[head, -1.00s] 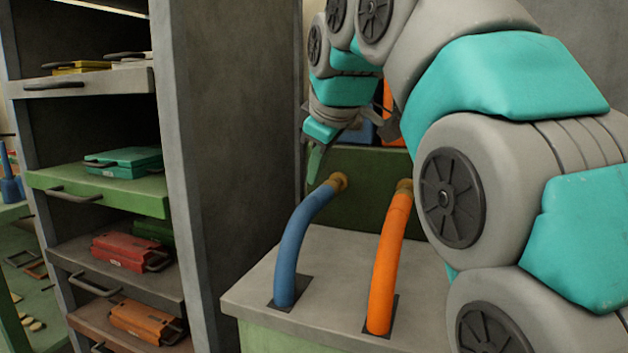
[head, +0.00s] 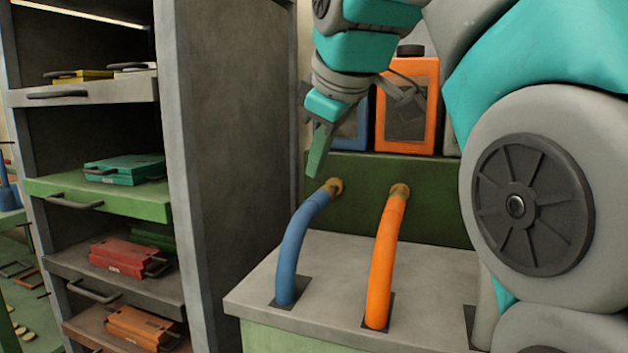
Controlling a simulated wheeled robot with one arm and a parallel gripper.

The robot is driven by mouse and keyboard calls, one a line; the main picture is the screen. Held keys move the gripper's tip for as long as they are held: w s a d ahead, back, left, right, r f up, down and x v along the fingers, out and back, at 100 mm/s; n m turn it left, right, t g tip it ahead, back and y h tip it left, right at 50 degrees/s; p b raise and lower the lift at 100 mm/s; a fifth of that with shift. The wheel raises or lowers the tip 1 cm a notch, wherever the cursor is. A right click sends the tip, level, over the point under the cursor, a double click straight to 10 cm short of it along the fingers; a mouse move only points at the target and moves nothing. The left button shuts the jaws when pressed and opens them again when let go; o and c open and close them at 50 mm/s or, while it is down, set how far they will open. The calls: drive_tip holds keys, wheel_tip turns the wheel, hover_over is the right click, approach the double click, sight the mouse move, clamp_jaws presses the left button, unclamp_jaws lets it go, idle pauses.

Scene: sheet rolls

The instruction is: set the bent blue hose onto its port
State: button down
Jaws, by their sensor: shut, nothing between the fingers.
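The bent blue hose (head: 295,243) rises from a dark square plate on the grey bench top and curves up to the right. Its upper end meets a brass port (head: 334,187) on the green back panel. The hose end appears to be at the port; I cannot tell how far it is seated. My gripper (head: 317,160) is shut and empty, pointing down, just above and left of the blue hose's port. It looks apart from the hose.
An orange hose (head: 383,262) runs beside the blue one to its own brass port (head: 399,191). Orange (head: 408,105) and blue (head: 352,130) canisters stand behind on the green ledge. A grey shelf unit (head: 230,170) with cases on pull-out trays stands at the left.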

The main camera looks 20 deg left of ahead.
sight(320, 195)
drive_tip(key=x, duration=0.9)
drive_tip(key=shift+w+f, duration=0.25)
drive_tip(key=shift+w+a+f, duration=0.1)
drive_tip(key=shift+w+f, duration=0.15)
drive_tip(key=shift+w+r+p, duration=0.1)
drive_tip(key=shift+w+p, duration=0.35)
drive_tip(key=shift+w, duration=1.45)
drive_tip(key=shift+w, duration=0.1)
drive_tip(key=shift+w, duration=0.3)
drive_tip(key=w, duration=0.4)
drive_tip(key=shift+w+d+p, duration=0.3)
drive_tip(key=shift+d+p, duration=0.1)
drive_tip(key=shift+s, duration=0.2)
